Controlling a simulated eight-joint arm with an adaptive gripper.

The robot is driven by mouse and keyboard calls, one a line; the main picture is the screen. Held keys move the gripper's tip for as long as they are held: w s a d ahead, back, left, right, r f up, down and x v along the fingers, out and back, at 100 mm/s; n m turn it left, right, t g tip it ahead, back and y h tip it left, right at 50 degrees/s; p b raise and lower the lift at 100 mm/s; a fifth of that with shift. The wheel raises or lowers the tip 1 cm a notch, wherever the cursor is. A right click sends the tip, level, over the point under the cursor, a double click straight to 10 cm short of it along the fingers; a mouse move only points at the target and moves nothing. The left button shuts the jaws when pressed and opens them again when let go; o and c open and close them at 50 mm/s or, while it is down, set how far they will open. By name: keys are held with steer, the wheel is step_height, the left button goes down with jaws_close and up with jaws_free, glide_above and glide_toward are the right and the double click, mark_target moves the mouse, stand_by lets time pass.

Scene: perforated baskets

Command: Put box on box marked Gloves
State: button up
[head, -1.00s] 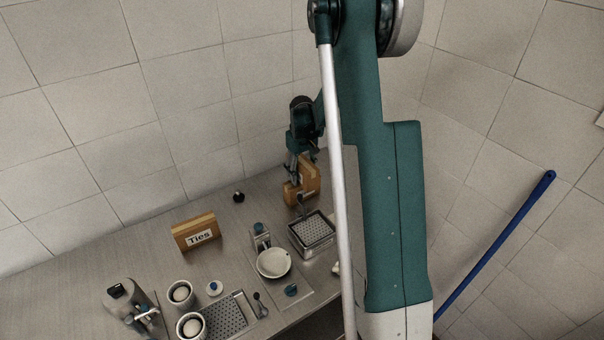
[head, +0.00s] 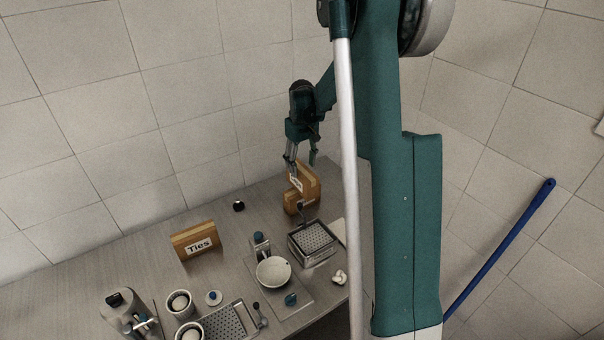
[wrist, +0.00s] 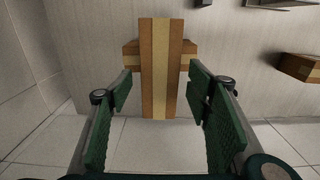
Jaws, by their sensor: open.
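A tan box with a pale tape stripe (wrist: 160,60) lies crosswise on top of another tan box (wrist: 131,57) in the wrist view. In the head view the upper box (head: 308,178) appears to rest on the lower box (head: 292,205) near the back right of the counter. A small white label shows on the boxes, but its writing is too small to read. My gripper (head: 302,167) is open just above and behind the stack. In the wrist view its green fingers (wrist: 160,88) are apart on either side of the upper box's near end, not gripping it.
A box marked Ties (head: 184,243) stands on the counter to the left. A perforated basket (head: 314,237), a white bowl (head: 273,272) and cups (head: 180,303) stand in front. A small dark round object (head: 238,206) is at the back. Tiled walls are close behind.

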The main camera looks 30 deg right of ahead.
steer(key=shift+r, duration=1.7)
steer(key=shift+s+a+r, duration=0.1)
steer(key=shift+a+r, duration=0.1)
steer(key=s+a+r+t, duration=0.3)
steer(key=s+a+r, duration=1.1)
steer(key=a, duration=0.4)
steer(key=s+a+t, duration=0.2)
steer(key=s+a, duration=0.4)
steer(key=s, duration=0.4)
steer(key=s+a+t, duration=0.2)
steer(key=s+a, duration=0.4)
steer(key=s, duration=0.4)
steer(key=shift+a+f, duration=0.3)
